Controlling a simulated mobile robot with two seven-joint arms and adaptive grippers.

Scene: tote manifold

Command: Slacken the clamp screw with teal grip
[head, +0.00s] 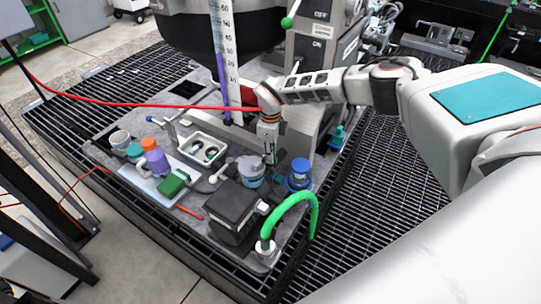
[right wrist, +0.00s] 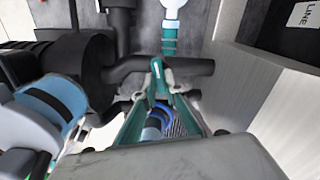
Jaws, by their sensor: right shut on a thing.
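My right gripper (head: 269,156) points down over the workbench among the fittings, beside the blue-grey cylinder. In the right wrist view its fingertips (right wrist: 158,78) are closed around a narrow teal piece, which I take to be the teal grip of the clamp screw (right wrist: 157,70). A black pipe passes just behind it. The screw's shaft and thread are hidden by the fingers, so I cannot tell how far it is turned. In the head view the grip is hidden at the fingertips. My left gripper is not in view.
A blue-capped fitting (head: 299,175), a blue-grey cylinder (head: 250,171), a black box (head: 236,211) and a green curved hose (head: 303,200) stand close around the gripper. Another teal-banded part (right wrist: 170,38) is beyond the pipe. A white tray (head: 222,140) lies to the left.

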